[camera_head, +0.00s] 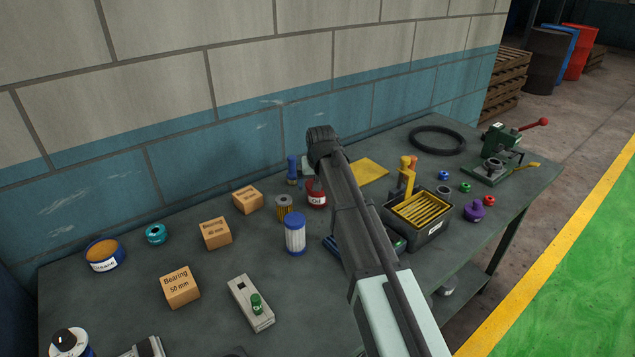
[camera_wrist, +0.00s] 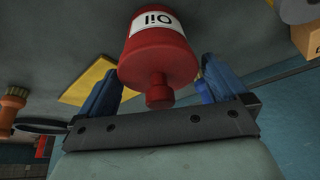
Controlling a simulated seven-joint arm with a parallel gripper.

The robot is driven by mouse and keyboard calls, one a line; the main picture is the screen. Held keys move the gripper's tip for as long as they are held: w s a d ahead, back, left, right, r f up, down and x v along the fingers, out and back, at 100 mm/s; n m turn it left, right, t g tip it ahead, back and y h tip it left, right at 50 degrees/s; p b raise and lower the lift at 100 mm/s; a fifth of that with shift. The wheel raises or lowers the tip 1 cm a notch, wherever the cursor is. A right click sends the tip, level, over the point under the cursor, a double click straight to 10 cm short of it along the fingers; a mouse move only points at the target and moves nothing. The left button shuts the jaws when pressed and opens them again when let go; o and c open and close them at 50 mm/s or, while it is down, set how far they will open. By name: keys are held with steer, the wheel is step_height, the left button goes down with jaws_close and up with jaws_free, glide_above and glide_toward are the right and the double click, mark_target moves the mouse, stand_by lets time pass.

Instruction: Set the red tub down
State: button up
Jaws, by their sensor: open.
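The red tub (camera_head: 316,194), with a white "Oil" label, is at the back middle of the bench in the head view, just left of my arm. It appears to stand upright on the bench. In the wrist view the tub (camera_wrist: 158,50) shows upside down, with its red knob toward my palm. My gripper (camera_wrist: 160,70) is open, with its blue fingers on either side of the tub and a visible gap beside the knob. In the head view my arm hides much of the gripper.
A yellow sheet (camera_head: 369,171) lies right of the tub. A brown filter (camera_head: 283,208), a blue-and-white filter (camera_head: 295,235) and a bearing box (camera_head: 247,199) stand to its left and front. A black bin (camera_head: 428,232) is right of my arm. The wall is close behind.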

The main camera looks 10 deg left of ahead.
steer(key=shift+r, duration=0.1)
steer(key=v, duration=1.2)
